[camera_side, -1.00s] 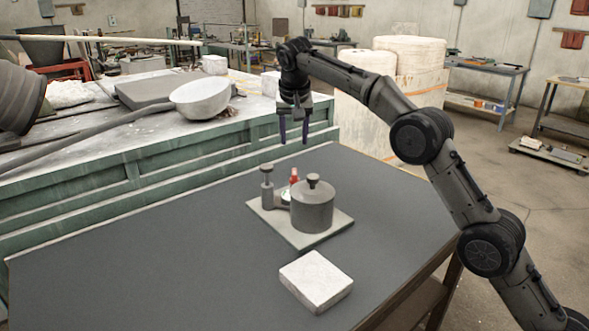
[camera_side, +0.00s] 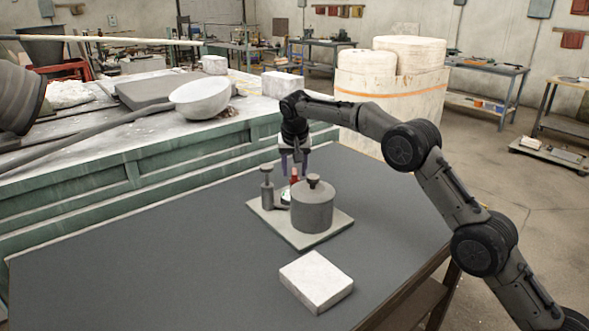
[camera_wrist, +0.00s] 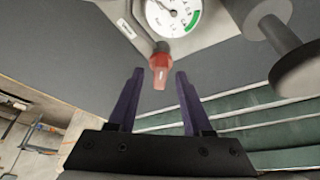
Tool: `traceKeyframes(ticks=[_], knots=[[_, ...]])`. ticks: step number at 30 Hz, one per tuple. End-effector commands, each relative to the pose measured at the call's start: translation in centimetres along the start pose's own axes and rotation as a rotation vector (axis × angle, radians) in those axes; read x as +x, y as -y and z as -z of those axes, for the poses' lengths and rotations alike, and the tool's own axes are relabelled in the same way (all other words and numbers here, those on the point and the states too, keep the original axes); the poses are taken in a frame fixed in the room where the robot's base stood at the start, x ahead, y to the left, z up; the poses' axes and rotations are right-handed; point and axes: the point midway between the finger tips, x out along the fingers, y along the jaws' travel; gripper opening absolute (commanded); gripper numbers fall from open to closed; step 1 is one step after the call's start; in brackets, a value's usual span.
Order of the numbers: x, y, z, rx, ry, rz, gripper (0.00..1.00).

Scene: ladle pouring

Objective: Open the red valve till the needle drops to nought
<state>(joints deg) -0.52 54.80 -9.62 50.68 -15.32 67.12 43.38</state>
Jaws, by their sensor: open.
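The red valve (camera_side: 294,180) stands on the plate (camera_side: 325,232), beside a grey lidded pot (camera_side: 312,208). In the wrist view the red valve handle (camera_wrist: 160,66) shows between my two dark fingers. My gripper (camera_side: 294,174) is open, pointing down over the valve, with a finger to either side; I cannot tell whether they touch it. The gauge (camera_wrist: 178,18) has a white dial with a green arc and is cut off by the frame top. Its needle is too small to read surely. In the side view the gauge is mostly hidden by the pot.
A grey post with a knob (camera_side: 267,190) stands left of the valve on the same plate. A pale block (camera_side: 315,281) lies nearer the front of the dark table (camera_side: 150,270). The table's left part is clear. A green bench (camera_side: 80,205) with a bowl (camera_side: 201,97) stands behind.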

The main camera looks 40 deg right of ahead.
Motion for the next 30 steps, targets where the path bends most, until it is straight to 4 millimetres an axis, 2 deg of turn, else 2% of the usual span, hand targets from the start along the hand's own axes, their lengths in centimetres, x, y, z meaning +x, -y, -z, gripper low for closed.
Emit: traceKeyframes(ticks=[4,12,23,30], knots=[[0.01,-0.01,0.00,0.000,0.000,0.000,0.50],[-0.01,-0.01,-0.01,0.000,0.000,0.000,0.01],[-0.03,-0.05,-0.01,-0.007,0.001,0.002,0.00],[-0.04,-0.17,0.04,-0.080,0.001,0.032,0.00]])
